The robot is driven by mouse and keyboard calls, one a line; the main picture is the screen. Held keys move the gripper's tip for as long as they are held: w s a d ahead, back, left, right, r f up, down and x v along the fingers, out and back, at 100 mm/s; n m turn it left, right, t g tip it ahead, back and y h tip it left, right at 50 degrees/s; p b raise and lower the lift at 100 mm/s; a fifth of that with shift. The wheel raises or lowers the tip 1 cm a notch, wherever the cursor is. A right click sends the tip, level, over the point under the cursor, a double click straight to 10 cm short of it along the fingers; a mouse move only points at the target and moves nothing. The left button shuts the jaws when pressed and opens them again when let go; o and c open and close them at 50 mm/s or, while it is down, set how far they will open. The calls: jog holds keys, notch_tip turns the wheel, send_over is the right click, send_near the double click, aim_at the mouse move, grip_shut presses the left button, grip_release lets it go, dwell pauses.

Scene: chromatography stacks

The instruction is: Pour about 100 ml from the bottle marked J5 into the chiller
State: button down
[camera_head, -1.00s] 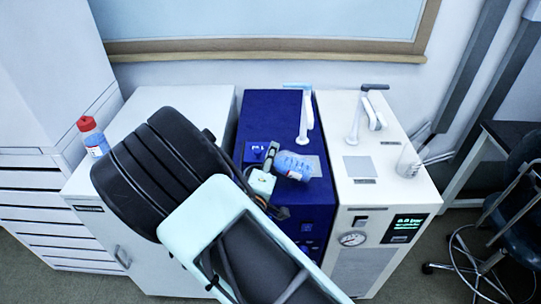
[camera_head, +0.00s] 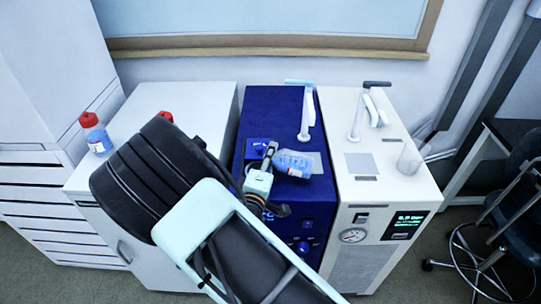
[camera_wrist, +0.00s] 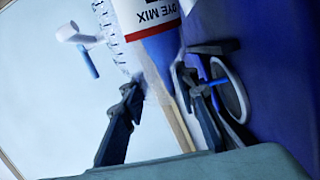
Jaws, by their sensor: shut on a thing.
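My gripper (camera_head: 271,168) is shut on a clear bottle (camera_head: 294,163) with blue liquid. The bottle lies tipped almost on its side above the blue cabinet unit (camera_head: 262,112). In the wrist view the bottle (camera_wrist: 157,45) shows a white label reading "DYE MIX" between my fingers (camera_wrist: 163,105); a larger mark is cut off, so J5 cannot be read. A dark round ring or opening (camera_wrist: 232,92) lies right of the fingers there. Which unit is the chiller cannot be read. No stream of liquid can be made out.
A red-capped bottle (camera_head: 94,133) stands on the left white cabinet (camera_head: 205,97); another red cap (camera_head: 166,116) shows behind my arm. A white unit (camera_head: 334,112) with a gauge and green display stands right of the blue one, bearing a clear beaker (camera_head: 409,160).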

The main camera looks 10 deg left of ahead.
jog(key=shift+a+f+n, duration=0.15)
jog(key=shift+f+n, duration=0.25)
jog(key=shift+f, duration=0.05)
dwell(3.4)
dwell(0.3)
jog(key=shift+d+r+m+p, duration=0.15)
jog(key=shift+d+r+m, duration=0.05)
jog(key=shift+r+m, duration=0.45)
jog(key=shift+d+r+m+p, duration=0.15)
jog(key=shift+r+m, duration=0.3)
jog(key=shift+r, duration=0.25)
jog(key=shift+d+r+m, duration=0.2)
jog(key=shift+r+m, duration=0.65)
jog(key=shift+r, duration=0.25)
jog(key=shift+d+r+m, duration=0.15)
jog(key=shift+r+m, duration=0.7)
jog(key=shift+r, duration=0.25)
